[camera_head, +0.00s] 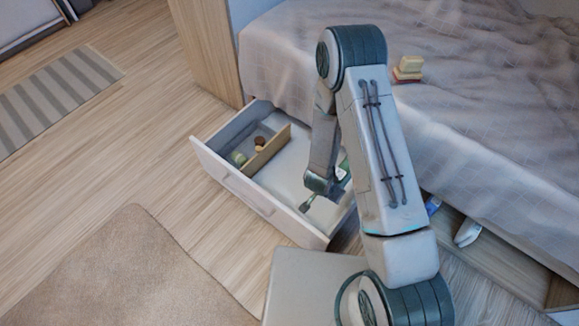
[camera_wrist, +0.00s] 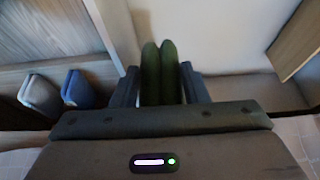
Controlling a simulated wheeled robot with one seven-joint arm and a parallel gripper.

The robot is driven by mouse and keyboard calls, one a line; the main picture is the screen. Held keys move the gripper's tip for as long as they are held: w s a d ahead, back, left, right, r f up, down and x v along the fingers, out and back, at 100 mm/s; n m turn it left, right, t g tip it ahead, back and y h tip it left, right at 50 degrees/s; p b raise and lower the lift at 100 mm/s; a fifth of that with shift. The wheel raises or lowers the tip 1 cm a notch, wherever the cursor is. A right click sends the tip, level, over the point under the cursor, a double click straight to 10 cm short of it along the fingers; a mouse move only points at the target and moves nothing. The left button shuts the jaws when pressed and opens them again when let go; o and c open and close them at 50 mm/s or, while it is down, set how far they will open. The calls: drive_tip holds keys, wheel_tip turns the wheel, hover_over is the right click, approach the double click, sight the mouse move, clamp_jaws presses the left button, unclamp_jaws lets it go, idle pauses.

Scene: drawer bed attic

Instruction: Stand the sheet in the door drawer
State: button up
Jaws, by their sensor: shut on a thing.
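My gripper (camera_wrist: 159,78) is shut on a dark green folded sheet (camera_wrist: 160,62), which shows as two rounded folds side by side between the fingers. In the head view my gripper (camera_head: 317,192) is over the right part of the open white drawer (camera_head: 232,183), and a bit of green shows beside it. My arm hides much of the sheet there. In the wrist view the pale drawer floor (camera_wrist: 215,30) lies beyond the sheet. I cannot tell whether the sheet touches the floor.
A wooden divider (camera_head: 268,151) splits the drawer; small green and brown items (camera_head: 239,158) lie in its left compartment. A grey (camera_wrist: 41,92) and a blue folded item (camera_wrist: 78,88) stand outside the drawer. The bed (camera_head: 470,120) holds a small stack (camera_head: 408,69).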

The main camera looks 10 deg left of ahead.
drive_tip(key=w+a+f+b, duration=0.1)
drive_tip(key=a+f+b, duration=0.4)
drive_tip(key=a+f, duration=0.6)
drive_tip(key=shift+w+a+b, duration=0.25)
drive_tip(key=shift+w+b, duration=0.05)
drive_tip(key=shift+w, duration=0.1)
drive_tip(key=shift+f+b, duration=0.35)
drive_tip(key=shift+f, duration=0.35)
drive_tip(key=o, duration=1.2)
drive_tip(key=shift+r, duration=0.15)
